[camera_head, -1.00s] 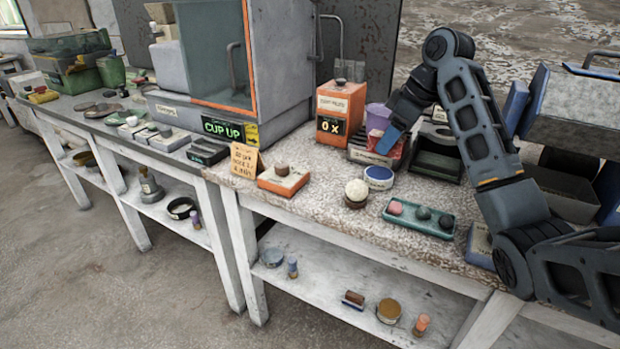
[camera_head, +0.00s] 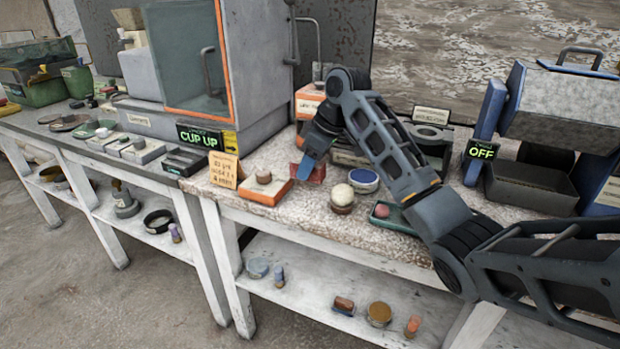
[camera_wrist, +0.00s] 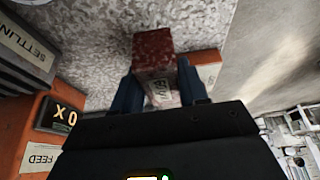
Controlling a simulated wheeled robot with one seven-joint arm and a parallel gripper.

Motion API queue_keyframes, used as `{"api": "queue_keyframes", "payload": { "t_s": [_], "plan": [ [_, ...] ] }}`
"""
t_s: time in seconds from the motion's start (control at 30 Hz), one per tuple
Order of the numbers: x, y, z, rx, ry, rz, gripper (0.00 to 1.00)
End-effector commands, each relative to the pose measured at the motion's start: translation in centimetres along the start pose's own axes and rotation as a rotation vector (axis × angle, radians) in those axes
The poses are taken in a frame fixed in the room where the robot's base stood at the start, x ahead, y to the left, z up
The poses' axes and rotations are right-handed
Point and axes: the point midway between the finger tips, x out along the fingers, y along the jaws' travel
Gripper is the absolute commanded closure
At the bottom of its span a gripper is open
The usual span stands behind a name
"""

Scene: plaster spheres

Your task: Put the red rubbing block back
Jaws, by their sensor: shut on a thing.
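An orange edge (camera_wrist: 208,57) shows behind the right finger. Whether the block touches the bench is hard to tell.
A cream ball on a dark base (camera_head: 342,198) and a round blue-rimmed tin (camera_head: 363,180) stand close on the right. A handwritten card (camera_head: 223,170) stands left of the knobbed block. A green tray (camera_head: 392,216) is partly behind my arm.

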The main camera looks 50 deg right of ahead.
Motion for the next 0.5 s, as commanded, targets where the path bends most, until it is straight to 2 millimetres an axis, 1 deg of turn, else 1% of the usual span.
{"api": "queue_keyframes", "payload": {
  "t_s": [0.3,0.5],
  "plan": [
    [3.4,0.0,1.5,0.001,-0.002,-0.001,0.97],
    [3.5,0.0,1.5,0.0,0.0,0.001,0.97]
  ]
}}
